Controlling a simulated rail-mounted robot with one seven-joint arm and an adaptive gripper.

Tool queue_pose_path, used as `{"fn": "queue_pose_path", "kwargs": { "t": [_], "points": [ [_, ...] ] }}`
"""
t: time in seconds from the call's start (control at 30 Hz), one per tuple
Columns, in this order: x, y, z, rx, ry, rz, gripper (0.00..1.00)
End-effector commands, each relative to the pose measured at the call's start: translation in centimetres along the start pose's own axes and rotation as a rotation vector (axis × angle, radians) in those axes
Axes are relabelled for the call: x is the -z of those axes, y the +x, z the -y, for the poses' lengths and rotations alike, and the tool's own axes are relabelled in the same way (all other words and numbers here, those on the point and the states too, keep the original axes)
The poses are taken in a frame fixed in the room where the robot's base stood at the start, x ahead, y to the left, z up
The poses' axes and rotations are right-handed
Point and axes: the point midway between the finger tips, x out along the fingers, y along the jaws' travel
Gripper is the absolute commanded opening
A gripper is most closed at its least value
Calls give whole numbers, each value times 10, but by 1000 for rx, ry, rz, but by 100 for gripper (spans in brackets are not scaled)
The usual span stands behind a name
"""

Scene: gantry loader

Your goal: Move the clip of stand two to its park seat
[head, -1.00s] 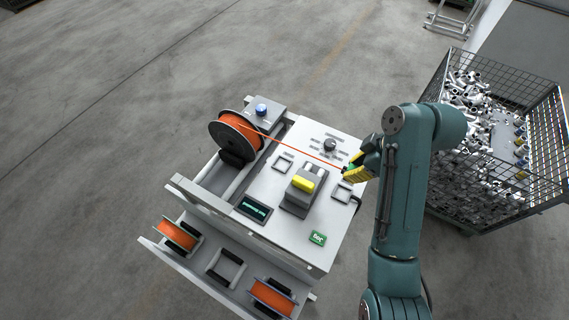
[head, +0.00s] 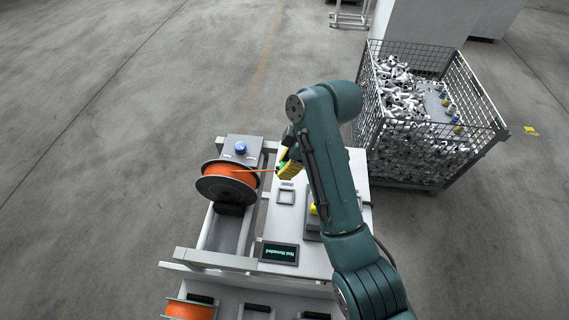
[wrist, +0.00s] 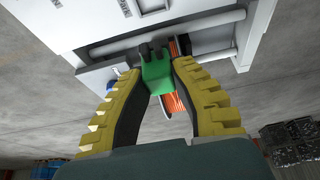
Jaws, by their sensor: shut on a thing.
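A green clip (wrist: 157,72) sits between the yellow fingers of my gripper (wrist: 160,76), which are shut on it. In the head view my gripper (head: 285,165) is over the left back part of the white stand top (head: 292,233). An orange strand (head: 258,170) runs from the large orange spool (head: 232,180) to the gripper. A square frame seat (head: 286,197) lies just in front of the gripper, on the stand top. It appears empty. My arm hides much of the right side of the stand top.
A blue knob (head: 240,147) stands on a grey block behind the spool. A display with green text (head: 280,252) is at the front left of the stand. Another orange spool (head: 190,310) is at the bottom. A wire crate (head: 436,120) of metal parts stands at the right.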

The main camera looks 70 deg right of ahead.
Motion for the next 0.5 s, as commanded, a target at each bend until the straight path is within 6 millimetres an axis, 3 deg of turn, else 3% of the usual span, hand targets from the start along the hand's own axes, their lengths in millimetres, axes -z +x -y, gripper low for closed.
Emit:
{"fn": "queue_pose_path", "kwargs": {
  "t": [0.5],
  "points": [
    [-18, 43, 0, 0, -1, 0, 0]
  ]
}}
